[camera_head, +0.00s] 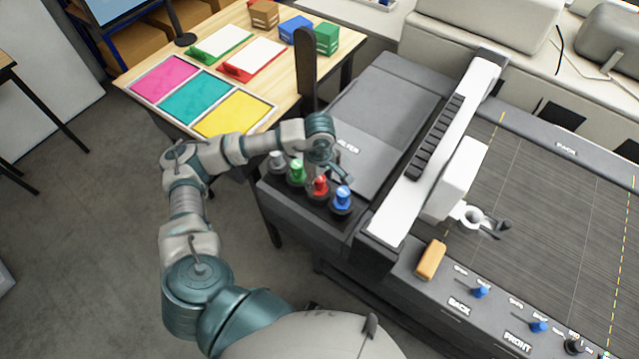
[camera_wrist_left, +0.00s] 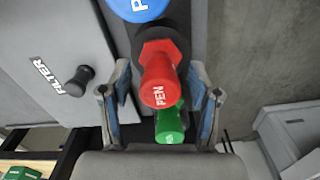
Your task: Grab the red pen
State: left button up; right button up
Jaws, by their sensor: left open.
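The red pen (camera_head: 320,187) stands in a row of pens on the dark holder (camera_head: 300,204) at the left end of the machine. In the left wrist view the red pen (camera_wrist_left: 160,80) lies between the fingers, its PEN label facing the camera. My left gripper (camera_head: 328,170) is over the row, and in the wrist view (camera_wrist_left: 161,106) its two fingers are apart on either side of the red pen. I see a gap on each side. The lower part of the pen is hidden in the head view. My right gripper is not in view.
The green pen (camera_head: 297,170) and blue pen (camera_head: 342,198) stand close on either side of the red one. A grey pen (camera_head: 278,160) stands at the row's far end. A FILTER lid (camera_head: 375,130) lies behind. An orange block (camera_head: 431,260) rests on the machine's front edge.

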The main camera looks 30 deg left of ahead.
pick_arm(q)
jog(key=shift+w+a+f, duration=0.1)
jog(key=shift+a+f, duration=0.2)
jog(key=shift+f, duration=0.5)
jog(key=shift+d, duration=0.25)
jog(key=c, duration=0.4)
jog(key=shift+d+r, duration=0.1)
jog(key=shift+d, duration=0.05)
grip_shut()
